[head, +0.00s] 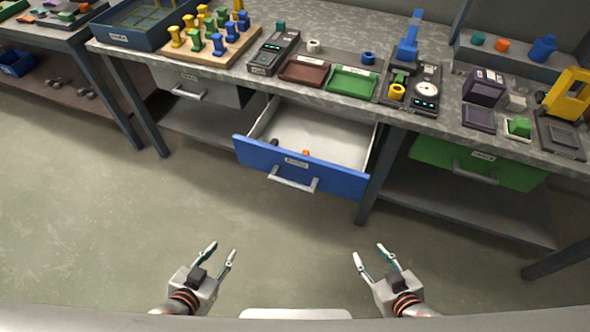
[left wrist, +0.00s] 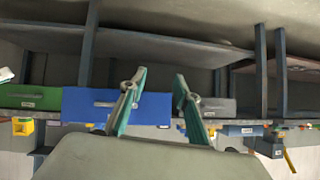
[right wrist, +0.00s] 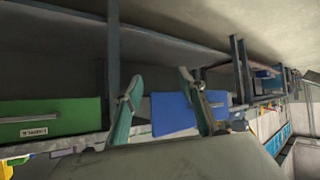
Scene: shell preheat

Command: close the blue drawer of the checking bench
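The blue drawer (head: 335,179) of the checking bench (head: 330,62) is pulled out in the head view, with its white inside (head: 330,130) showing. A small orange piece and a dark piece lie in it, close behind the front. Its grey bar handle (head: 293,184) faces me. My left gripper (head: 222,252) is open and empty, in front of the drawer and to its left. My right gripper (head: 368,252) is open and empty, in front and to the right. Neither touches the drawer. The blue front also shows in the left wrist view (left wrist: 155,107) and the right wrist view (right wrist: 172,112).
A grey drawer (head: 205,88) to the left and a green drawer (head: 475,163) to the right look shut. A bench leg (head: 372,185) stands just right of the blue drawer. Trays, pegs and devices cover the bench top. The floor (head: 100,230) before the bench is clear.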

